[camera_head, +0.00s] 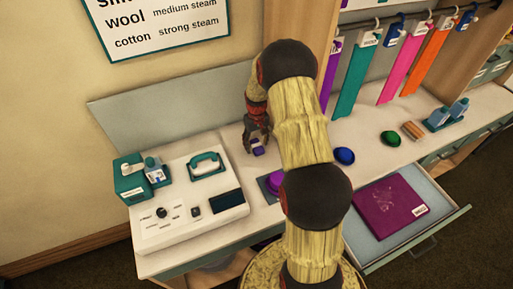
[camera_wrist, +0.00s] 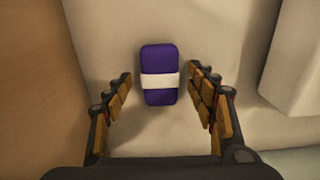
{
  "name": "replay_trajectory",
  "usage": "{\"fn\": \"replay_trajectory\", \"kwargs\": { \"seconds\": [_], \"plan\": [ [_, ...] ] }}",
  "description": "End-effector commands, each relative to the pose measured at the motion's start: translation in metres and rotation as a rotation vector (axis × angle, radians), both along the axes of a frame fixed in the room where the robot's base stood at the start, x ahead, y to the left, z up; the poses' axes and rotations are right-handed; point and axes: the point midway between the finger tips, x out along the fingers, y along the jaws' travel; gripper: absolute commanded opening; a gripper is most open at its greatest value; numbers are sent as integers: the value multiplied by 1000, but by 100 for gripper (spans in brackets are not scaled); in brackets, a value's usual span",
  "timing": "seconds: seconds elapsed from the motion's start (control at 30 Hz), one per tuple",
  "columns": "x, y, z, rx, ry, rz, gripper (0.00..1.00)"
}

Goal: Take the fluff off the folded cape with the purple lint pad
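The purple lint pad (camera_wrist: 160,62) is a small rounded block with a white band, lying on the pale counter in the wrist view. It shows small and purple in the head view (camera_head: 258,151). My gripper (camera_wrist: 161,84) is open, with one finger on each side of the pad and a gap on both sides. In the head view my gripper (camera_head: 257,141) points down at the pad at the back of the counter. The folded cape (camera_head: 385,210) is magenta-purple, with pale fluff near its middle and a white label. It lies in the open drawer (camera_head: 447,214) at the right.
A white console with a teal handle (camera_head: 180,225) stands left of my arm. A purple round object (camera_head: 274,184) is partly hidden by my arm. Blue (camera_head: 344,155) and green (camera_head: 391,138) round objects lie on the counter. Coloured strips (camera_head: 350,80) hang behind.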

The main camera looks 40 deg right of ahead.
Motion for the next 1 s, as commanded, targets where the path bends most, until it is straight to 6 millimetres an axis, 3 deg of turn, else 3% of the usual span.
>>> {"fn": "replay_trajectory", "kwargs": {
  "seconds": [0.77, 1.0],
  "plan": [
    [0, 0, 0, 0, 0, 0, 11],
    [0, 0, 2, 0, 0, 0, 11]
  ]
}}
